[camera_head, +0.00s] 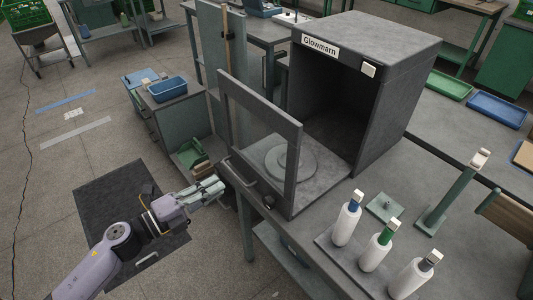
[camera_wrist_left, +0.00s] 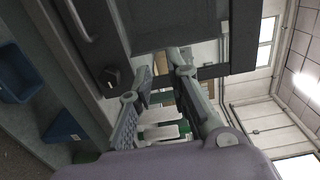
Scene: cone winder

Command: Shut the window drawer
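The window panel (camera_head: 292,165) is a dark frame with a clear pane. It stands upright and open in front of the dark box labelled Glowmarn (camera_head: 400,75), whose inside is exposed. A round plate (camera_head: 275,163) lies on the box floor. A curved handle (camera_head: 238,178) is on the panel's outer face; a bar handle also shows in the left wrist view (camera_wrist_left: 76,20). My left gripper (camera_head: 220,186) is just left of the panel's lower part, near the handle. Its fingers (camera_wrist_left: 160,85) are apart with nothing seen held between them; contact with the panel is unclear. My right gripper is out of view.
White bottles with blue, green and dark tops (camera_head: 375,252) stand on the bench at the front right. A green post (camera_head: 450,195) stands behind them. A cabinet with a blue bin (camera_head: 168,90) is at the left. The floor around my left arm has a dark mat (camera_head: 100,195).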

